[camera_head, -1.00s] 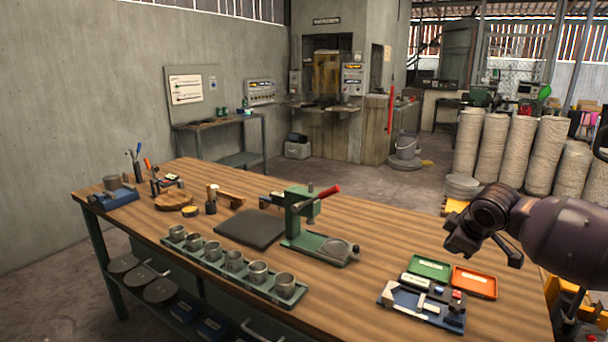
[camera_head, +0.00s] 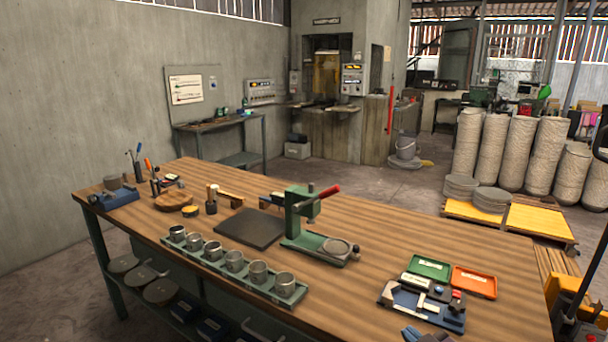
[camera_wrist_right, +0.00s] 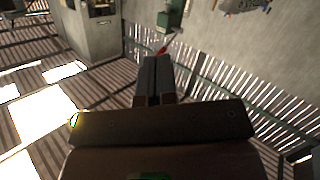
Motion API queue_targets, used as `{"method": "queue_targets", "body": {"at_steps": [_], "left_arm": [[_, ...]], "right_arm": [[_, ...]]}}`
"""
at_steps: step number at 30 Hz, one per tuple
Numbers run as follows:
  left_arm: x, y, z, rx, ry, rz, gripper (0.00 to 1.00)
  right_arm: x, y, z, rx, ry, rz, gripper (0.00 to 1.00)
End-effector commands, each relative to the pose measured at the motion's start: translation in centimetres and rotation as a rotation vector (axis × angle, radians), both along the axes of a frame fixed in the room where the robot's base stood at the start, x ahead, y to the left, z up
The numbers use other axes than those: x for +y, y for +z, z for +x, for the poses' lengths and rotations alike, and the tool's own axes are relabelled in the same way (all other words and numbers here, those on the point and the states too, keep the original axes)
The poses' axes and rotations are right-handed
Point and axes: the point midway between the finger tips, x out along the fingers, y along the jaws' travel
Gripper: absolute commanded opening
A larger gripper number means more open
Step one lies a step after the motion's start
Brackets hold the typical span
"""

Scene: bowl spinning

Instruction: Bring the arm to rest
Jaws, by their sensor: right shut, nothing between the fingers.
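My right gripper (camera_head: 422,336) shows only as a small grey-blue tip at the bottom edge of the head view, in front of the table's near right part. In the right wrist view its two dark fingers (camera_wrist_right: 157,78) lie together with nothing between them. The rest of the right arm is out of the head view. My left gripper is in neither view.
The wooden workbench (camera_head: 372,270) carries a green hand press (camera_head: 302,215), a rack of metal cups (camera_head: 275,294), a blue fixture (camera_head: 420,306), a green tray (camera_head: 429,267) and an orange tray (camera_head: 474,282). Pallets (camera_head: 508,217) stand behind.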

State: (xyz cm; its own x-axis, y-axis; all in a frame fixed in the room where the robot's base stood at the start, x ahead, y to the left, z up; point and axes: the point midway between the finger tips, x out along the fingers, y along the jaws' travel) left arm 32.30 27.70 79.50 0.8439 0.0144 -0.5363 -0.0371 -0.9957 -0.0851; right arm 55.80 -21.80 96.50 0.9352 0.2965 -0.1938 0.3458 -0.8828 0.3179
Motion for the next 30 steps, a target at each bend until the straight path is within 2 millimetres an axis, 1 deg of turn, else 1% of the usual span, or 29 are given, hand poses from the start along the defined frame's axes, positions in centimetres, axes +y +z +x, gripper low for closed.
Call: {"method": "queue_targets", "body": {"at_steps": [1, 5, 8, 12, 15, 18, 21, 24, 30], "left_arm": [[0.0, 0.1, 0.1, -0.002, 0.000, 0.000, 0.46], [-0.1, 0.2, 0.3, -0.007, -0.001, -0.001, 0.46], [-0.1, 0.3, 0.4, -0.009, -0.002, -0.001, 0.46], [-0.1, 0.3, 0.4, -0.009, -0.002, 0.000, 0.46], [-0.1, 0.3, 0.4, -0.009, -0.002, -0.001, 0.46], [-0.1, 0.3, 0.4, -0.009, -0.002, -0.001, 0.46], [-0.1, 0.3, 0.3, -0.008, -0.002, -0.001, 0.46], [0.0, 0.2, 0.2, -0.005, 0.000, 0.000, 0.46], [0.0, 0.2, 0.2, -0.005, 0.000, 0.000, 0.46]], "right_arm": [[-0.5, -1.4, -1.7, 0.014, -0.033, 0.023, 0.00], [-2.0, -4.5, -5.5, 0.055, -0.119, 0.057, 0.00], [-3.2, -7.2, -8.9, 0.112, -0.191, 0.081, 0.00], [-4.8, -11.0, -14.1, 0.213, -0.289, 0.123, 0.00], [-5.4, -13.5, -17.7, 0.284, -0.347, 0.147, 0.00], [-5.6, -15.3, -20.6, 0.341, -0.382, 0.161, 0.00], [-5.7, -16.4, -22.5, 0.377, -0.399, 0.165, 0.00], [-5.9, -16.8, -23.3, 0.393, -0.405, 0.161, 0.00], [-5.9, -16.8, -23.4, 0.394, -0.405, 0.161, 0.00]]}}
